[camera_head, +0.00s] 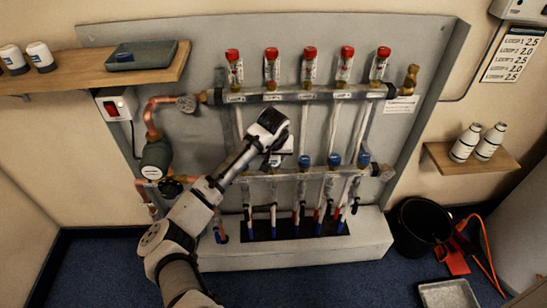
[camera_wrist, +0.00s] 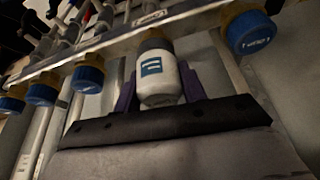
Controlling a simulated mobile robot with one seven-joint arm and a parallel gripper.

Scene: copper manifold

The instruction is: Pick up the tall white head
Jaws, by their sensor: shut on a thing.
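A white head (camera_wrist: 158,85) with a blue square label sits between the two purple fingers of my gripper (camera_wrist: 160,92) in the wrist view. The fingers are shut on its sides. Its far end meets a dark, brassy collar at the lower manifold bar (camera_wrist: 110,47); I cannot tell whether it is screwed on or only touching. In the head view my gripper (camera_head: 279,150) is at the lower bar, left of the blue caps, and my arm hides most of the head.
Blue caps (camera_head: 334,160) flank the held head along the lower bar. Two white bottle-shaped heads (camera_head: 465,143) stand on the right shelf (camera_head: 470,162). Two shorter white ones (camera_head: 40,56) and a grey tray (camera_head: 142,56) are on the left shelf. A black bucket (camera_head: 421,228) stands at lower right.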

